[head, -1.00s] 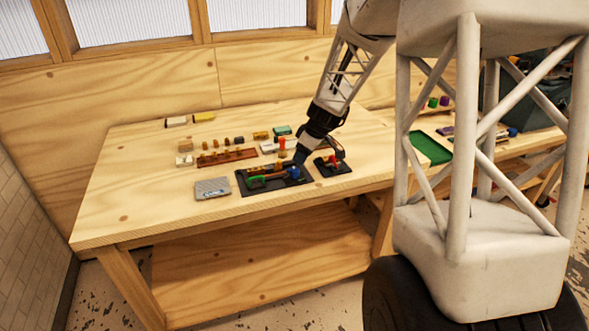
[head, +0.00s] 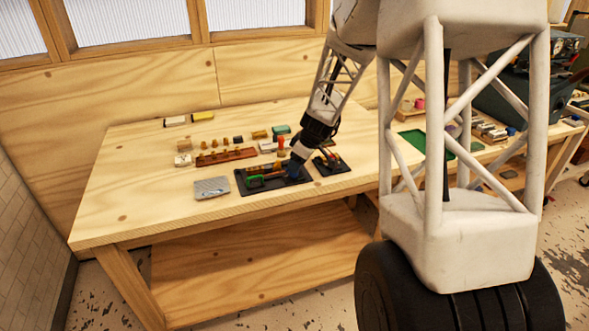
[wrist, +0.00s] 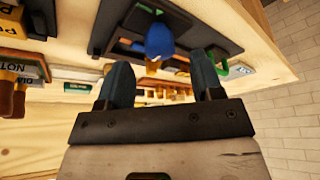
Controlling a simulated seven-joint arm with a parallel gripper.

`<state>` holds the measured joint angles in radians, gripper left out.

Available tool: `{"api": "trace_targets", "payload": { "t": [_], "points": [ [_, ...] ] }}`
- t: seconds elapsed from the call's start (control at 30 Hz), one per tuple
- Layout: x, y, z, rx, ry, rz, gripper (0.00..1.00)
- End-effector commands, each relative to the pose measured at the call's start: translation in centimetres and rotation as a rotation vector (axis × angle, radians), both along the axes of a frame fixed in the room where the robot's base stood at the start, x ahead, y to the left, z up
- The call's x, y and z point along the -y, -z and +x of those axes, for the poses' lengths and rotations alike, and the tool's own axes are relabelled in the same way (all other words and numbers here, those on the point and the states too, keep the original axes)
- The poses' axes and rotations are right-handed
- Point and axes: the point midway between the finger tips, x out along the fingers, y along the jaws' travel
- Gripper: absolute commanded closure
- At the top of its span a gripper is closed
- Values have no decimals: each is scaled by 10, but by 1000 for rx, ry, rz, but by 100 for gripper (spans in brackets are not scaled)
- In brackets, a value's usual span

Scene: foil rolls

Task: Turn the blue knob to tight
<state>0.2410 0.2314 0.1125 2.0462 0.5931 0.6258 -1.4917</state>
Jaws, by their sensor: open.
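The blue knob (wrist: 160,40) shows in the wrist view, on a black tray (wrist: 105,28) that lies on the wooden table. My gripper (wrist: 163,80) has its two blue-grey fingers apart, with nothing between them. In the wrist picture the knob appears just above the gap between the fingertips; I cannot tell if they touch it. In the head view my gripper (head: 294,168) is over the right part of the black tray (head: 243,189) and hides most of the knob. A green part (head: 255,181) sits at the tray's left end. The knob's setting cannot be read.
A second small black tray (head: 341,169) stands close on the right. A brown rack (head: 226,156) with small pieces and several blocks lie behind. The table's front left is clear.

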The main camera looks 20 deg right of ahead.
Motion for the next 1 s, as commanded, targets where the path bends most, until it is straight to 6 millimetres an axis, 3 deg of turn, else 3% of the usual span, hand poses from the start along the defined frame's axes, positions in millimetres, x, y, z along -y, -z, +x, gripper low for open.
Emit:
{"api": "trace_targets", "payload": {
  "t": [0.33,0.77,0.8,1.0],
  "points": [
    [-8,28,8,0,0,0,40],
    [-10,34,9,0,1,0,40],
    [-10,34,9,0,1,0,41],
    [-10,34,9,0,1,0,72]
  ]
}}
